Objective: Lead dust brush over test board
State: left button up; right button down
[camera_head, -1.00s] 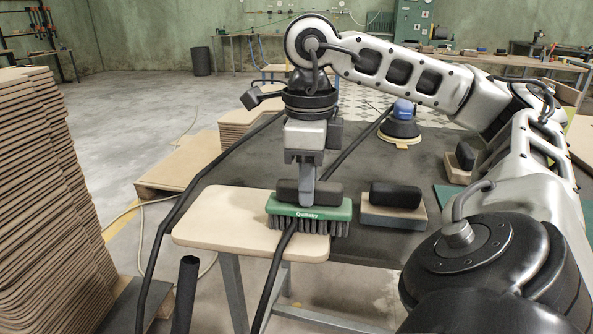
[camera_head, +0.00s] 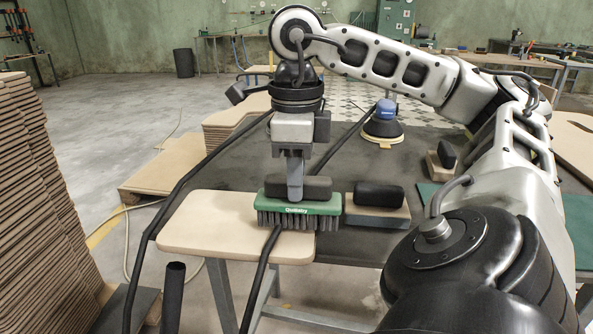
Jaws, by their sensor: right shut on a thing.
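The dust brush (camera_head: 328,208) has a green body marked with white lettering, a black grip on top and dark bristles below. My right gripper (camera_head: 295,192) is shut on the brush's black grip from above. The test board (camera_head: 215,228) is a pale tan board with rounded corners at the table's near left edge. The brush is over the board's right part, its bristles at or just above the surface; I cannot tell whether they touch. A black hose crosses in front of the bristles. My left gripper is not in view.
A sanding block with a black grip (camera_head: 379,196) stands close to the brush's right. A blue round sander (camera_head: 383,122) sits farther back. Stacked curved boards (camera_head: 35,210) fill the left side. Black hoses hang across the table's left edge.

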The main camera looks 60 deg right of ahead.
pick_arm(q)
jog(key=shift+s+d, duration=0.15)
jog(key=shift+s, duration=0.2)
pick_arm(e)
jog(key=shift+r, duration=0.15)
